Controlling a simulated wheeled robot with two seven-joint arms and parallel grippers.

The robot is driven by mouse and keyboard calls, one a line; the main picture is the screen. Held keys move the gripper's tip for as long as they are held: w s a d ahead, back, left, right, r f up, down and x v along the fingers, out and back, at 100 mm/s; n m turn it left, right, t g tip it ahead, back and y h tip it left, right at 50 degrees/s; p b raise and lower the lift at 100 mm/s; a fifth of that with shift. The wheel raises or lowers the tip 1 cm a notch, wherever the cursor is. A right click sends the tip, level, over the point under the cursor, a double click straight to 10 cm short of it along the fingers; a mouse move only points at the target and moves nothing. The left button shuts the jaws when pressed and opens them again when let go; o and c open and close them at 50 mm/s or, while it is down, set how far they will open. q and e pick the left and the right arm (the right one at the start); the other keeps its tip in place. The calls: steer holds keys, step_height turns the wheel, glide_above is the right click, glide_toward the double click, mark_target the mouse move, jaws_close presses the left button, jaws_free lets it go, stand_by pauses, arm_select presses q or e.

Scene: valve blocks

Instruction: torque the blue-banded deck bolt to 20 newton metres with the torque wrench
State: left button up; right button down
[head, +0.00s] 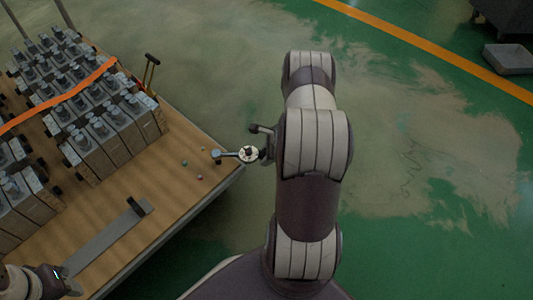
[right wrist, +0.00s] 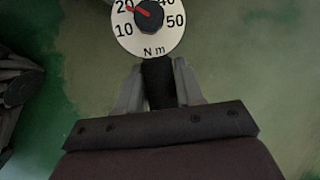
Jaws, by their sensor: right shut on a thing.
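My right gripper (head: 264,143) is shut on the dark handle of the torque wrench, just off the deck's right corner. The wrench's round white dial (head: 249,154) sits beside the gripper, and its head (head: 217,155) reaches left over the deck edge. In the right wrist view the handle (right wrist: 158,85) is between both fingers. The dial (right wrist: 150,42) there has a red pointer close to 20. Some blue shows around the wrench head; whether it is seated on the blue-banded bolt I cannot tell. My left gripper (head: 55,281) is at the lower left, its jaws unclear.
The wooden deck (head: 165,200) carries rows of grey valve blocks (head: 118,130) under an orange strap (head: 60,97). Two small coloured spots (head: 199,177) lie near the wrench head. A flat grey bar (head: 108,238) lies in front. Green floor right of the deck is open.

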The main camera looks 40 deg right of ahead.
steer(key=shift+s+a+m+h+b, duration=0.4)
steer(key=shift+s+a+m+b, duration=0.45)
steer(key=shift+b, duration=0.25)
steer(key=shift+a, duration=0.1)
steer(key=shift+w+d+n+p, duration=0.25)
steer(key=shift+w+d+p, duration=0.1)
steer(key=shift+p, duration=0.1)
stand_by(0.7)
